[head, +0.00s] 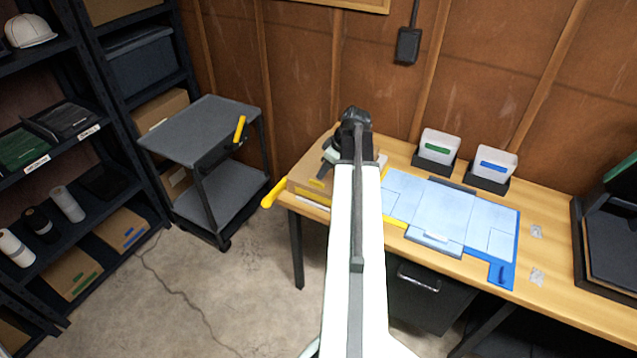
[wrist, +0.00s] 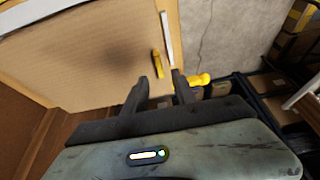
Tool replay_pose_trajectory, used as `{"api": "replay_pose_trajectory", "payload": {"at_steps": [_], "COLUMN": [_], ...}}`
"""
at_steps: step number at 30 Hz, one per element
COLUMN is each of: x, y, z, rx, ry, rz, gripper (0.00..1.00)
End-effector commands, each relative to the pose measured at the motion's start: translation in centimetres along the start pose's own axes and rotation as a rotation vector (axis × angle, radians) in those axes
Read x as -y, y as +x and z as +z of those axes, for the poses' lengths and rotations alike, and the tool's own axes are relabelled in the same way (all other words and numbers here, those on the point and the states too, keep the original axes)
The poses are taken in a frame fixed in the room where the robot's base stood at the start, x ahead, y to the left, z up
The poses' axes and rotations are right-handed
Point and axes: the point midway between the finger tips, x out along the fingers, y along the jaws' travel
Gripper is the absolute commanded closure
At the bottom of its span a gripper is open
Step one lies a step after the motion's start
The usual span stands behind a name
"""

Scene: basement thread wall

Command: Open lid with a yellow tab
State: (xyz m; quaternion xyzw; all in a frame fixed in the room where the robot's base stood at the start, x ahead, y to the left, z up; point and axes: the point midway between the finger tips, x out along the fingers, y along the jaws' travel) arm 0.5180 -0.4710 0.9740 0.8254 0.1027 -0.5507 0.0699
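A low cardboard box (head: 307,172) sits on the left end of the wooden table, with a small yellow tab (head: 318,183) near its front edge. In the wrist view its broad tan lid (wrist: 90,50) fills the upper left, and the yellow tab (wrist: 156,63) stands near the lid's edge. The lid looks flat and closed. My gripper (wrist: 160,88) is open and empty, its two dark fingers pointing toward the tab's edge of the box. The tab is just beyond the fingertips, apart from them. In the head view my arm hides the box's right part.
A yellow handle (head: 275,190) sticks out past the table's left corner. A blue-white panelled mat (head: 440,215) lies right of my arm. A grey cart (head: 205,130) stands left; bare floor lies in front.

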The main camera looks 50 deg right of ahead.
Motion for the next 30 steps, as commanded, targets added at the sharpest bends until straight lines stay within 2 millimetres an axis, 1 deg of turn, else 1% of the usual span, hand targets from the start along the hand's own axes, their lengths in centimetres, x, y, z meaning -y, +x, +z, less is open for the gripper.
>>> {"api": "replay_pose_trajectory", "payload": {"at_steps": [1,6,10,13,19,20,21,23,30], "x": [-0.1,-0.1,0.0,0.1,0.3,0.3,0.3,0.3,0.3], "y": [1.4,4.7,6.5,6.8,6.5,6.5,6.5,6.5,6.4], "z": [0.2,0.3,0.3,0.4,0.4,0.4,0.4,0.4,0.5], "rx": [0.0,0.001,0.0,-0.002,-0.003,-0.003,-0.003,-0.003,-0.004], "ry": [0.0,-0.001,0.0,0.001,0.001,0.001,0.001,0.001,0.001], "rz": [0.0,-0.001,0.001,0.003,0.004,0.004,0.004,0.004,0.004], "gripper": [0.67,0.67,0.67,0.67,0.67,0.73,0.84,1.0,1.0]}}
